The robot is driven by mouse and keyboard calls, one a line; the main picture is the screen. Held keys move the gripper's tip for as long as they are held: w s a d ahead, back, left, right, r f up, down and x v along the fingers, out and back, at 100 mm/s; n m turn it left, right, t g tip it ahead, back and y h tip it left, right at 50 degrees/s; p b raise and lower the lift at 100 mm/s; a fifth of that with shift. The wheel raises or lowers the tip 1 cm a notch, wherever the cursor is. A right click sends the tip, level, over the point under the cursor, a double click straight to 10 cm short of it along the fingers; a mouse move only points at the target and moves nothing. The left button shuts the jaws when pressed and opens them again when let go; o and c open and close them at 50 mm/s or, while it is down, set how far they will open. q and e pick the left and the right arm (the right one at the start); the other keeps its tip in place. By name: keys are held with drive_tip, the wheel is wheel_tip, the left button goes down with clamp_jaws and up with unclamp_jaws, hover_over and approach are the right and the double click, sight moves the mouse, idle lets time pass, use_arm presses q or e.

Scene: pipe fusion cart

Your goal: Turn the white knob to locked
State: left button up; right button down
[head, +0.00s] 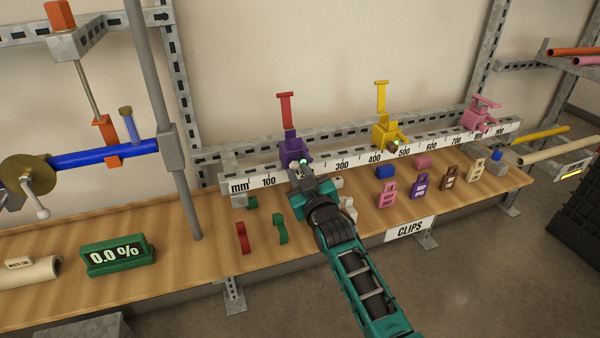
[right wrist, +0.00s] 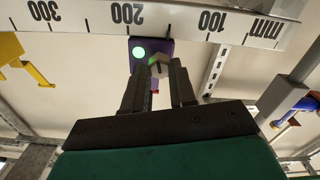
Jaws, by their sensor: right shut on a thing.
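The white knob (right wrist: 157,66) shows in the right wrist view on the front of a purple block (right wrist: 165,46), beside a lit green lamp (right wrist: 140,52). My right gripper (right wrist: 156,82) has a finger on each side of the knob and is shut on it. In the head view the purple block (head: 292,150) sits on the mm rail near the 200 mark, with a red lever above it. My right gripper (head: 299,170) hides the knob there. The knob's exact angle is hard to tell. My left gripper is out of view.
Yellow (head: 385,136) and pink (head: 481,117) blocks stand farther right along the rail (head: 328,169). Several tags and small clips lie on the wooden bench (head: 330,230). A green 0.0 % display (head: 116,254) and a grey post (head: 170,140) stand at left.

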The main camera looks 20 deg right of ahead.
drive_tip(key=shift+m, duration=0.9)
drive_tip(key=c, duration=0.9)
unclamp_jaws()
drive_tip(key=shift+s, duration=0.15)
